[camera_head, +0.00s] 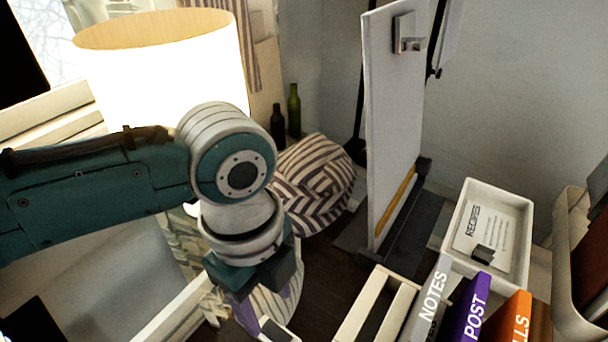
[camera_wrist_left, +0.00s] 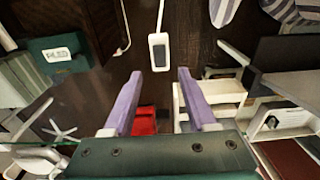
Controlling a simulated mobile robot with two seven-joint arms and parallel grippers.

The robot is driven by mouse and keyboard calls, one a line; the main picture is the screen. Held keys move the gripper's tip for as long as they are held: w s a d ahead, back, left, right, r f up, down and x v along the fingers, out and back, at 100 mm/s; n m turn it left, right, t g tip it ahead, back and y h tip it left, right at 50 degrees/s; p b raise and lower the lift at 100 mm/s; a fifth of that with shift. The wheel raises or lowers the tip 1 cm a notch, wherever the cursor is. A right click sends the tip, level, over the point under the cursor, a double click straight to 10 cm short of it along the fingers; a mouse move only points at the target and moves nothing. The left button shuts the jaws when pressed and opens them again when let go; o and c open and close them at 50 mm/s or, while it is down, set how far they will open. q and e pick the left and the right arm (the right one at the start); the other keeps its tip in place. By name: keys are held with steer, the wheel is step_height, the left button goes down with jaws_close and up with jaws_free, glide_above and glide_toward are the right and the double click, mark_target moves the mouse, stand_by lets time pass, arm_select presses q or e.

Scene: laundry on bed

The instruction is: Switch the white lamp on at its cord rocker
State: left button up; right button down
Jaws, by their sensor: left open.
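The white lamp (camera_head: 165,65) stands at the upper left of the head view. Its shade is bright white with a warm yellowish inside and looks lit. The cord rocker (camera_wrist_left: 159,52), a white housing with a dark rocker, lies on dark wood in the left wrist view, with its white cord running up. My left gripper (camera_wrist_left: 160,74) is open, its purple fingers pointing toward the rocker, which shows just beyond and between the tips. In the head view my left gripper (camera_head: 266,312) points down at the bottom centre. I cannot tell its height above the rocker.
A striped cloth bundle (camera_head: 315,180) and two bottles (camera_head: 293,110) are behind. A white upright panel (camera_head: 392,120) stands to the right. A white tray (camera_head: 520,240) and label folders (camera_head: 472,308) fill the lower right. A red object (camera_wrist_left: 145,120) lies below the fingers.

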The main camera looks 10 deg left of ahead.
arm_select(q)
step_height(320, 180, up, 3)
stand_by(0.5)
steer(key=s+d+r+n+t+h+p, duration=0.1)
steer(key=s+d+r+n+h+p, duration=0.2)
steer(key=s+n, duration=0.35)
steer(key=s+a+r+n+t+y, duration=0.1)
steer(key=s+a+r+n+y, duration=0.15)
steer(key=a+n, duration=0.4)
steer(key=s+a+r+n+t+y, duration=0.1)
steer(key=s+a+r+n+t, duration=0.1)
steer(key=s+a+r+n, duration=0.4)
step_height(320, 180, up, 36)
steer(key=w+d+n+p, duration=0.1)
steer(key=w+p, duration=0.1)
steer(key=p, duration=3.6)
steer(key=shift+w+d+f, duration=0.15)
steer(key=shift+w, duration=0.05)
